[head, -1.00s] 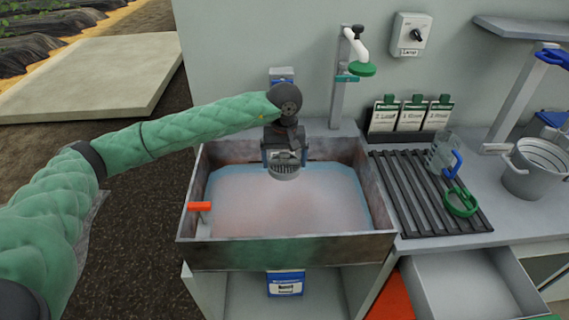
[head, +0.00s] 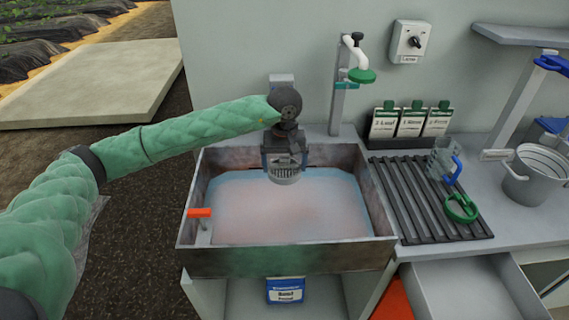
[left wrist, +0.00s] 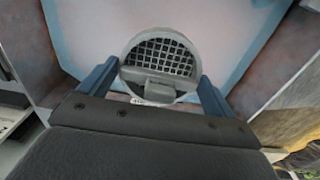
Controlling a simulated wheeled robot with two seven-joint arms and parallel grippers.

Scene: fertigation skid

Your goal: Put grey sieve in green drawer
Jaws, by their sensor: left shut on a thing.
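The grey sieve (head: 284,174) is a round cup with a mesh. It also shows in the left wrist view (left wrist: 158,58), between the two blue fingers. My left gripper (head: 284,164) is shut on the sieve and holds it over the back part of the sink basin, above the cloudy pinkish water. An open drawer (head: 455,285) with a grey inside is at the lower right, below the counter. Its front is cut off by the picture edge, so I cannot tell its colour. My right gripper is not in view.
The sink (head: 290,256) has a rusty rim and a red-handled valve (head: 200,213) at its left. A slatted rack (head: 415,200) holds a clear jug (head: 440,158) and a green ring-shaped item (head: 461,208). A metal bucket (head: 537,175) stands right. A tap (head: 358,65) rises behind.

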